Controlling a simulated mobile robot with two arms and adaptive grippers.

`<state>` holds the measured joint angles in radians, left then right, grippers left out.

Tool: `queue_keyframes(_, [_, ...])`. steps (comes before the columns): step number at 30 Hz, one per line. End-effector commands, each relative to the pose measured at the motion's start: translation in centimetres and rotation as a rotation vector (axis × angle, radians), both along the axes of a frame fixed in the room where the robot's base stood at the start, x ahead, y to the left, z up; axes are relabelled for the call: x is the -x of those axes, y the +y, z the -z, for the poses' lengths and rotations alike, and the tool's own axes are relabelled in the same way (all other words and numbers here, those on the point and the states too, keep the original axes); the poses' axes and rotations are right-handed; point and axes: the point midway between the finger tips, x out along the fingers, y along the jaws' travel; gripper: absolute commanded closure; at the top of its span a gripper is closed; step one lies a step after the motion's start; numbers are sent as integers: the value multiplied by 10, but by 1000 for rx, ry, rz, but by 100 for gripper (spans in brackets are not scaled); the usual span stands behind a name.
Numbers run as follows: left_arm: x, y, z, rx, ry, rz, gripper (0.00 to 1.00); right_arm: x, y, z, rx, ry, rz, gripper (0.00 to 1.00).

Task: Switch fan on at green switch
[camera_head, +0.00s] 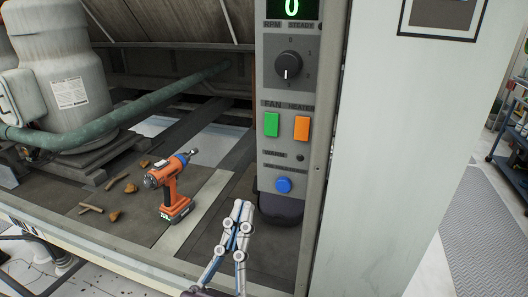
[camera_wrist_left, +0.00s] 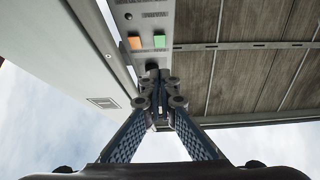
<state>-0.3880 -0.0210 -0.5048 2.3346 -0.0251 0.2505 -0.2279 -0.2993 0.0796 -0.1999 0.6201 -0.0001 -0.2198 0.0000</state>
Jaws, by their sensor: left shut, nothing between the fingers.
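The green switch (camera_head: 271,124) is on the grey control panel (camera_head: 288,88), under the FAN label and left of the orange switch (camera_head: 302,128). The green switch also shows in the left wrist view (camera_wrist_left: 159,41), beside the orange one. My left gripper (camera_head: 241,208) is shut and empty. In the head view it is below and a little left of the green switch, apart from it. Its fingertips meet in the left wrist view (camera_wrist_left: 160,75). My right gripper is in neither view.
The panel has a black knob (camera_head: 289,66), a blue button (camera_head: 283,185) and a green display (camera_head: 292,8) reading 0. An orange drill (camera_head: 171,186) stands on the deck at left, near brown scraps. A grey compressor (camera_head: 62,75) stands behind. A pale wall (camera_head: 400,150) is at right.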

Motion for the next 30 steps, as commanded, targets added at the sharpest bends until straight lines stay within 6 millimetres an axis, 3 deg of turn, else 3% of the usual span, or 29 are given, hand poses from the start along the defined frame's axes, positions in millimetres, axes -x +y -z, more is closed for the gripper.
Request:
queue_keyframes(8, [-22,-7,-24,2,-2,0,100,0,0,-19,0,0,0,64])
queue_keyframes(18, [-78,-25,-70,1,-1,1,100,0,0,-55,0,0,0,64])
queue_keyframes(24, [-102,-33,-60,0,3,1,100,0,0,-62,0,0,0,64])
queue_keyframes(30, [-112,-36,-57,1,2,0,100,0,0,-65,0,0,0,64])
